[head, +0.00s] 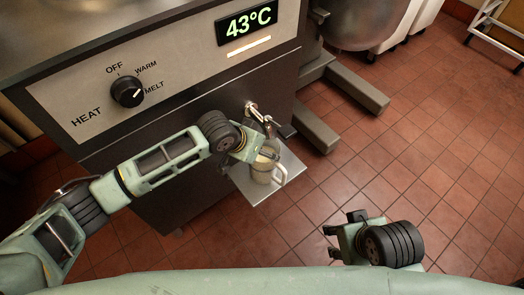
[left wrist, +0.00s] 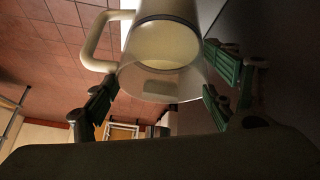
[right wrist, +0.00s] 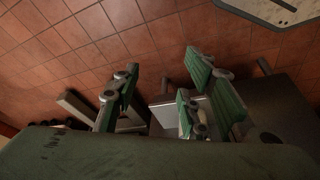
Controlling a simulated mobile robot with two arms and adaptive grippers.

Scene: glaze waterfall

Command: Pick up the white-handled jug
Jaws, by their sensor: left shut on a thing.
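The white-handled jug (head: 264,172) is a clear vessel with a pale handle on its right, at the small metal shelf (head: 254,192) below the tap. I cannot tell whether its base touches the shelf. My left gripper (head: 262,153) is shut on the jug's body and hides part of it. In the left wrist view the jug (left wrist: 165,75) sits between the green finger pads (left wrist: 160,88), with its handle at upper left and something cream-coloured inside. My right gripper (head: 332,243) is apart from the jug, over the floor. Its fingers are spread and empty in the right wrist view (right wrist: 160,95).
A steel machine (head: 180,60) fills the upper left, with a heat knob (head: 127,91) and a display (head: 248,23) reading 43°C. Its tap (head: 256,112) juts out just above the jug. Grey feet (head: 345,85) stand at the right. The tiled floor there is clear.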

